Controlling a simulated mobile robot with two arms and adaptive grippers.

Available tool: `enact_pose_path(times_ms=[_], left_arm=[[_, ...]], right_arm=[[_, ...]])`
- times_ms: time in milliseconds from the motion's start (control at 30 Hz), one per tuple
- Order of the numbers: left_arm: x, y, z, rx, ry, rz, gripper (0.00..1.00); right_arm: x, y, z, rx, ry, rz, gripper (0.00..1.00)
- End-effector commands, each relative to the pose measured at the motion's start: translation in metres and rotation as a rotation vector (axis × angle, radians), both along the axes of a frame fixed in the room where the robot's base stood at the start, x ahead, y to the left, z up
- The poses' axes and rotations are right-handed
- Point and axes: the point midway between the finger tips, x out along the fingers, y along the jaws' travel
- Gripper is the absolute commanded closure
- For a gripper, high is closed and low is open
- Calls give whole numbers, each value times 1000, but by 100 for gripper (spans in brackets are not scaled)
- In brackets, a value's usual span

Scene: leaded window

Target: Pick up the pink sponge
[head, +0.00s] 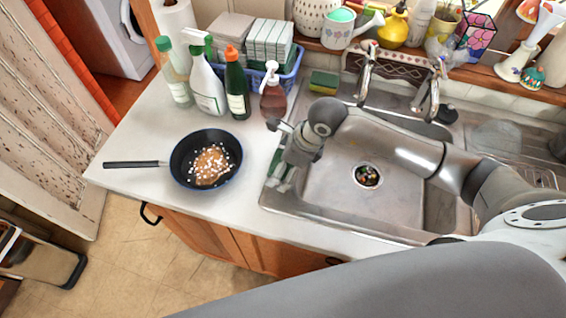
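I see no pink sponge in the head view; it may be hidden behind my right arm or gripper. A green and yellow sponge (323,82) lies at the back left edge of the sink (335,195). My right arm reaches in from the right across the sink. Its gripper (286,160) is over the sink's left rim, above a green and white striped item (277,176). The fingers are too small and overlapped to tell whether they are open or shut. My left gripper is out of view.
A black frying pan (184,160) with food stands on the counter (140,128), left of the sink. Several bottles and a soap dispenser (272,98) stand behind it, beside a blue basket (289,80). The tap (367,75) rises behind the basin.

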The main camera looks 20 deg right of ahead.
Motion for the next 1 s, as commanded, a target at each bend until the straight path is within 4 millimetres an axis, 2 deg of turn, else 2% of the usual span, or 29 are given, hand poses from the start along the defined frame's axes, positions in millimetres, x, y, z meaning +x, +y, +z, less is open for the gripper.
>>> enact_pose_path(times_ms=[200, 467, 833, 1000], left_arm=[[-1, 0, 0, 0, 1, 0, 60], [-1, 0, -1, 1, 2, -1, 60], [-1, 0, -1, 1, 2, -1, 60], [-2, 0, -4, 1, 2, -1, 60]], right_arm=[[0, 0, -1, 0, -2, 1, 0], [0, 0, -1, 0, -1, 0, 28], [1, 0, 0, 0, -1, 0, 28], [2, 0, 10, 1, -3, -1, 29]])
